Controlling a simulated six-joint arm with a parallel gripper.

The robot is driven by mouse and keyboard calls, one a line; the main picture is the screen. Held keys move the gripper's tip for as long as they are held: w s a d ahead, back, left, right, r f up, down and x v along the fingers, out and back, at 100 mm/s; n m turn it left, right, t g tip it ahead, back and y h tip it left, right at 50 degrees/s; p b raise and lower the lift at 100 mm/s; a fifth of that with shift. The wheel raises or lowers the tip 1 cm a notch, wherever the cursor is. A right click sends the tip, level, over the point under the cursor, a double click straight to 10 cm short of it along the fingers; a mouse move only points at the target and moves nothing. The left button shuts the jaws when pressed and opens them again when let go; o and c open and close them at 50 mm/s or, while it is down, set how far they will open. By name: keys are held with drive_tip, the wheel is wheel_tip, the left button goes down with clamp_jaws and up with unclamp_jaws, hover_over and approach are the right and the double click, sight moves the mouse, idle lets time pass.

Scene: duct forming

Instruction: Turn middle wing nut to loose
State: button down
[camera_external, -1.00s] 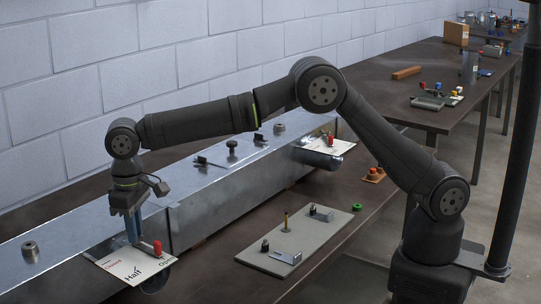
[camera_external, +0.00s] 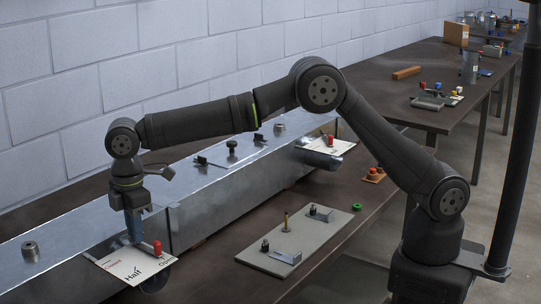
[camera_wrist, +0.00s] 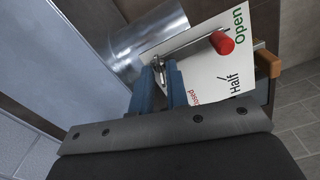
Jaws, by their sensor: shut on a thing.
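My gripper (camera_external: 136,240) points down at the near part of the long metal duct, over a white dial plate (camera_external: 118,267) marked Closed, Half and Open. In the wrist view, its blue fingers (camera_wrist: 168,78) are shut on a small metal wing nut (camera_wrist: 160,66) at the lever's pivot; the fingers hide much of it. The knob also shows in the external view (camera_external: 157,248). The nut itself is hidden there.
Another dial plate with a red knob (camera_external: 331,140) is farther along the duct (camera_external: 205,205). Knobs and fittings stand on the duct's top. A grey board (camera_external: 265,262) with small brackets and a green ring (camera_external: 357,207) lie on the dark table.

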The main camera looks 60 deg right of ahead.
drive_tip(key=shift+n, duration=1.1)
drive_tip(key=c, duration=1.6)
unclamp_jaws()
drive_tip(key=shift+c, duration=0.2)
wheel_tip(320, 180, up, 18)
drive_tip(key=shift+f, duration=0.25)
wheel_tip(320, 180, down, 18)
drive_tip(key=shift+r, duration=0.2)
